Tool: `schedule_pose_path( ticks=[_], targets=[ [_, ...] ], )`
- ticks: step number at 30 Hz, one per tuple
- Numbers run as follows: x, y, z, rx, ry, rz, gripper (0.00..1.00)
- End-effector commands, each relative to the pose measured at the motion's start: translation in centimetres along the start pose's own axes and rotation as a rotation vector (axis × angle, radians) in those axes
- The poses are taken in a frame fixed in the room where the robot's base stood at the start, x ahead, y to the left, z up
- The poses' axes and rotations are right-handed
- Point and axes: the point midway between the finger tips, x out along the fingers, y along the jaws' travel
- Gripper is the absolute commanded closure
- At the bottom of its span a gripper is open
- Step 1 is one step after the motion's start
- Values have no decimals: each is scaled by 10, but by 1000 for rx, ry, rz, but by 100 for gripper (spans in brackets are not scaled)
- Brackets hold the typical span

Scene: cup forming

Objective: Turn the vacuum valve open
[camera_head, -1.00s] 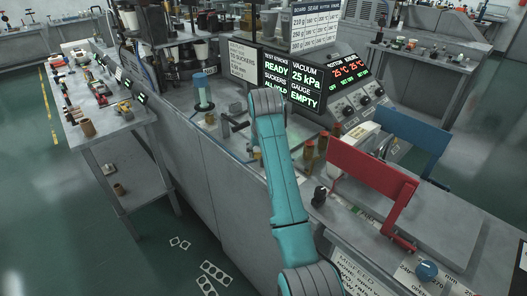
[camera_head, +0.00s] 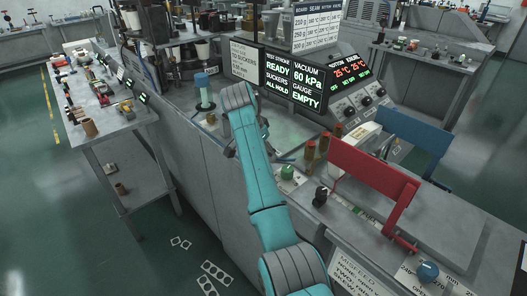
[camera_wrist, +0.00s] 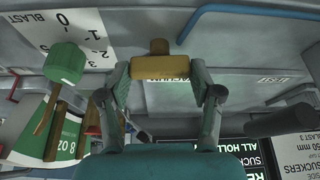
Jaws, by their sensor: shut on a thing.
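In the wrist view my gripper (camera_wrist: 161,76) is shut on a brass-yellow valve handle (camera_wrist: 160,66), with one finger at each end of the bar. A small brown stub stands beyond the bar. A label behind the handle is mostly covered. In the head view my teal arm hides the valve and most of the gripper. The display panel (camera_head: 307,82) reads vacuum 60 kPa, gauge empty, suckers all hold, test stroke ready.
A green knob (camera_wrist: 65,63) beside a "BLAST" scale and a blue pipe (camera_wrist: 250,12) are close to the gripper. A red frame (camera_head: 371,170) and a blue frame (camera_head: 413,140) stand on the right of the bench. A side table (camera_head: 108,130) stands left.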

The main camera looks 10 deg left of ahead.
Motion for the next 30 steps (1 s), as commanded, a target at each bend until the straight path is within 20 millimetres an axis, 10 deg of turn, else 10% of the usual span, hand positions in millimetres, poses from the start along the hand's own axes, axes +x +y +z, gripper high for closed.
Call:
schedule_pose_path(
  ticks=[22,23,25,30],
  targets=[
    [1,0,1,79,-2,34,70],
    [1,0,1,79,-2,34,31],
    [1,0,1,79,-2,34,13],
    [0,0,1,79,-1,33,10]
  ],
)
